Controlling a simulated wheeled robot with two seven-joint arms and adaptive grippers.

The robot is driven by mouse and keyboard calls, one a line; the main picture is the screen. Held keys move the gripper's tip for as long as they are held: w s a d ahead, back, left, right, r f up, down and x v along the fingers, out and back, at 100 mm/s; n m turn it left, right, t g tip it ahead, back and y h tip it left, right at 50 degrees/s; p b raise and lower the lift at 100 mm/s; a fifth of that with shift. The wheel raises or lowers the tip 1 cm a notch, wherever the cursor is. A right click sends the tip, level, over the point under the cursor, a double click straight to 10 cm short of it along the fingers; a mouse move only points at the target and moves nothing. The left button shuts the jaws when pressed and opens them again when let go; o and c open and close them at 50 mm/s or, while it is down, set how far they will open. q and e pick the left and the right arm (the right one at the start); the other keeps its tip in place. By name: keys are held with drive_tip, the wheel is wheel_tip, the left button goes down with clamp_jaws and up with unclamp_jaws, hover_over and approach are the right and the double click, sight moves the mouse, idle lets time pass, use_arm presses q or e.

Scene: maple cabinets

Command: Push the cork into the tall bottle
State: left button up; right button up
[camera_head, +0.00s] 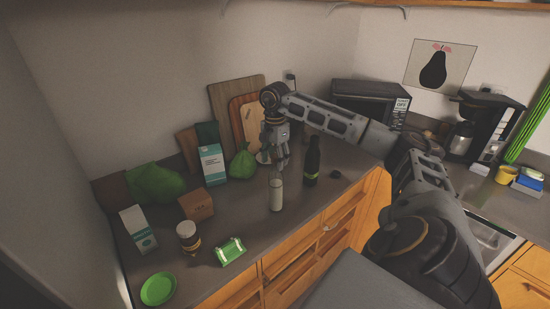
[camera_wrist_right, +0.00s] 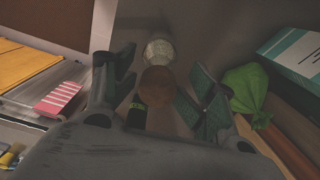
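The tall dark bottle (camera_head: 312,163) with a green label stands upright on the grey counter. Part of it also shows low between the fingers in the right wrist view (camera_wrist_right: 137,114). My right gripper (camera_head: 282,162) points down, just left of the bottle and above a glass of white liquid. In the wrist view its two dark fingers (camera_wrist_right: 161,82) are spread apart. A brown round thing (camera_wrist_right: 156,87), likely the cork, shows between them; I see gaps beside it and cannot tell its height or whether it touches the bottle. My left gripper is not in view.
The glass (camera_head: 276,196) stands close below the gripper; its round top shows in the wrist view (camera_wrist_right: 159,50). A green bag (camera_head: 242,164), cartons and cutting boards stand to the left and behind.

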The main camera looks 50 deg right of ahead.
drive_tip(key=shift+r, duration=0.35)
wheel_tip(320, 180, up, 11)
idle(1.3)
drive_tip(key=shift+r, duration=0.25)
drive_tip(key=shift+f, duration=0.1)
idle(0.8)
